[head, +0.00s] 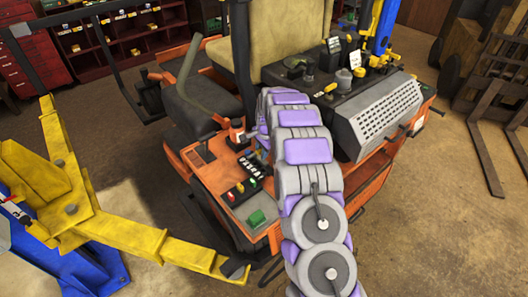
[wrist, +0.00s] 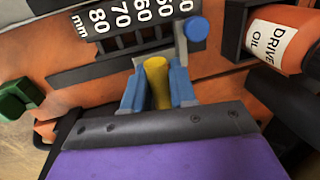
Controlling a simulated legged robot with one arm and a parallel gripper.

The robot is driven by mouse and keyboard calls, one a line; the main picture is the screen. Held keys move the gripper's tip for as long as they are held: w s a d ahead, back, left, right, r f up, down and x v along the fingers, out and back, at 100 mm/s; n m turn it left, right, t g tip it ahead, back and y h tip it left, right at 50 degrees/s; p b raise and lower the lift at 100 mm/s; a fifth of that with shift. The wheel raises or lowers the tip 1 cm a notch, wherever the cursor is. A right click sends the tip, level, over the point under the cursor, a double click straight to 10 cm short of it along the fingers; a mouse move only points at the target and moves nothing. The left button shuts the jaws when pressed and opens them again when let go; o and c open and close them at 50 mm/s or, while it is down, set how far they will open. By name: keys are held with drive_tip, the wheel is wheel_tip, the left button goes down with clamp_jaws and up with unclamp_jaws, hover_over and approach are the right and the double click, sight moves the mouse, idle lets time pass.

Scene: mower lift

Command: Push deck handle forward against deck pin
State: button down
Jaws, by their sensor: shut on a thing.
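The deck handle, a yellow grip (wrist: 157,82), stands between the blue fingers of my gripper (wrist: 155,92) in the wrist view. My gripper is shut on it. Just beyond it is a dark slotted plate marked in mm, with 80, 70 and 60 readable (wrist: 120,18). What looks like the deck pin, a blue round knob (wrist: 195,28) on a grey stem, stands at this plate, up and right of the handle. A gap shows between handle and knob; I cannot tell whether the handle's hidden lower part touches the pin. In the head view my arm largely hides the gripper.
A drive oil bottle (wrist: 284,38) sits in a holder at the right in the wrist view. A green knob (wrist: 18,98) is at the left.

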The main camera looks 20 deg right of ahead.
drive_tip(key=shift+w+a, duration=0.1)
drive_tip(key=c, duration=1.3)
unclamp_jaws()
drive_tip(key=shift+o, duration=1.4)
drive_tip(key=shift+w, duration=0.2)
drive_tip(key=shift+s+a, duration=0.1)
drive_tip(key=s+d+r+b, duration=0.1)
drive_tip(key=s+r, duration=0.2)
drive_tip(key=r, duration=1.4)
